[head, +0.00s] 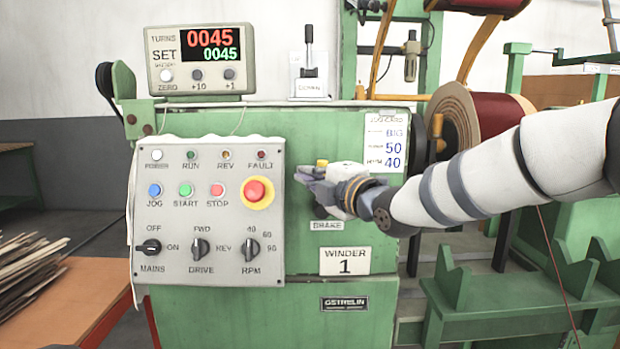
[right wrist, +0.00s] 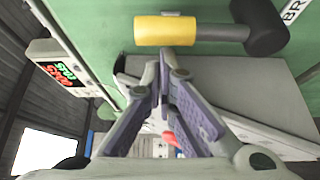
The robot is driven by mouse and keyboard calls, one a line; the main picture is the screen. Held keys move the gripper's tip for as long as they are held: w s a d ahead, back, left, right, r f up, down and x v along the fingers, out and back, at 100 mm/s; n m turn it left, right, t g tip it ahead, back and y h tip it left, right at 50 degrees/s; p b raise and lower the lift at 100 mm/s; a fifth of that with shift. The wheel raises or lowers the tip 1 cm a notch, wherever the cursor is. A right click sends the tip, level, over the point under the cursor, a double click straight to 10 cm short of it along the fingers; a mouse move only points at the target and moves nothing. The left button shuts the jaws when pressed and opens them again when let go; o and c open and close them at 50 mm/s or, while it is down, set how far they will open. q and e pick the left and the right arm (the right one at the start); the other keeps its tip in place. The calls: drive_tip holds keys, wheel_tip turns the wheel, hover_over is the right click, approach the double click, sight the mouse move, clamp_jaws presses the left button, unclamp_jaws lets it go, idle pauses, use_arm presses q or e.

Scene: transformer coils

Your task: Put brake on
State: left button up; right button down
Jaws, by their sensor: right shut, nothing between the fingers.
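The brake lever stands upright on the green machine front, above the BRAKE label (head: 327,225). Its yellow grip (head: 321,163) is at the top and its black hub (head: 321,211) at the bottom; my right gripper hides the middle. My right gripper (head: 303,175) is shut and empty, its fingertips just left of the lever. In the right wrist view, the yellow grip (right wrist: 165,30) and black hub (right wrist: 262,25) lie just past the closed fingertips (right wrist: 164,62). I cannot tell whether they touch.
The grey control panel (head: 215,260) with its red stop button (head: 255,191) is close to the left of my right gripper. The turns counter (head: 200,58) reads 0045 on both lines. A job card (head: 386,142) and a copper-coloured coil (head: 495,105) are to the right.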

drive_tip(key=shift+w+a+r, duration=0.1)
drive_tip(key=shift+w, duration=0.05)
idle(0.3)
drive_tip(key=shift+d+m+t, duration=0.3)
drive_tip(key=shift+d+m, duration=0.05)
drive_tip(key=shift+m, duration=0.05)
drive_tip(key=shift+d+r+m, duration=0.1)
drive_tip(key=shift+d+m, duration=0.15)
drive_tip(key=shift+m, duration=0.05)
drive_tip(key=d+f+m+t+h, duration=0.2)
drive_tip(key=d+m+t, duration=0.4)
drive_tip(key=m, duration=0.7)
drive_tip(key=shift+d+f+t+h+b, duration=0.35)
drive_tip(key=shift+d+h, duration=0.25)
drive_tip(key=shift+d, duration=0.35)
drive_tip(key=shift+m, duration=0.3)
